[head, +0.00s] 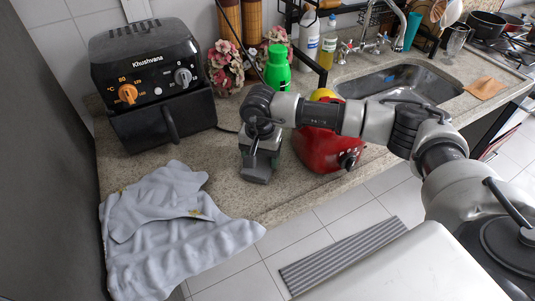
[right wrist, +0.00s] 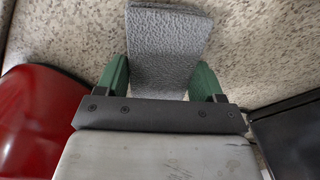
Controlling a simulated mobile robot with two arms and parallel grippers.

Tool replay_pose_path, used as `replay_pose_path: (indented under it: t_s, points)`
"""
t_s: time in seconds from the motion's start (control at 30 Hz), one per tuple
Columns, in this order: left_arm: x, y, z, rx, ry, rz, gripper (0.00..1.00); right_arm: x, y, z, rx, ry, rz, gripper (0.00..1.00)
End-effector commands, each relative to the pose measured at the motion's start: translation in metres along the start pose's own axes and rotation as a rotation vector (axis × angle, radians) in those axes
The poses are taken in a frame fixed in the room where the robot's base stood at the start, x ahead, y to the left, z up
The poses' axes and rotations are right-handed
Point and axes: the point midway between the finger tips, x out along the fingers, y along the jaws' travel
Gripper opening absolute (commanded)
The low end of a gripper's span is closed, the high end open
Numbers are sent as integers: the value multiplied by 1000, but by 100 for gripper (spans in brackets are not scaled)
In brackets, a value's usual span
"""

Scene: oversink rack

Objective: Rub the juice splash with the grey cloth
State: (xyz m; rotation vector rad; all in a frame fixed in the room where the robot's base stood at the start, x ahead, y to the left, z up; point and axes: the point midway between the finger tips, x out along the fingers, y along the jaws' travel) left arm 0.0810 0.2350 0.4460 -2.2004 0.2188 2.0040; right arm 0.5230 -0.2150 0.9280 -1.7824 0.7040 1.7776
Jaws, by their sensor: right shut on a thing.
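My right gripper (head: 259,163) points down over the speckled counter (head: 225,190), between the black air fryer and the red appliance. In the right wrist view its green fingers (right wrist: 162,80) are shut on the grey cloth (right wrist: 168,40), a flat, rough-textured piece that reaches past the fingertips. In the head view the grey cloth (head: 256,178) shows low at the gripper, at or close above the counter; I cannot tell whether it touches. I cannot make out the juice splash in either view; it may be hidden under the cloth or gripper. My left gripper is not in view.
The air fryer (head: 150,80) stands left of the gripper, the red appliance (head: 322,150) close on its right. A pale towel (head: 180,250) drapes over the counter's front left edge. A green bottle (head: 277,70) and flowers (head: 225,67) stand behind; the sink (head: 400,83) is farther right.

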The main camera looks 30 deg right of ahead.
Motion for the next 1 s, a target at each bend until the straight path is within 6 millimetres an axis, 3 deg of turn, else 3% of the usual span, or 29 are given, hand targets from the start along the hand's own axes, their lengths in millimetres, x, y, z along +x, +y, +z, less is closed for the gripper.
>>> replay_pose_path:
  t_s: [0.2,1.0]
  points:
    - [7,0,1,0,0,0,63,3,-14,17,-5,-6,2,49]
    - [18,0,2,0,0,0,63,-2,-44,45,-1,-3,1,49]
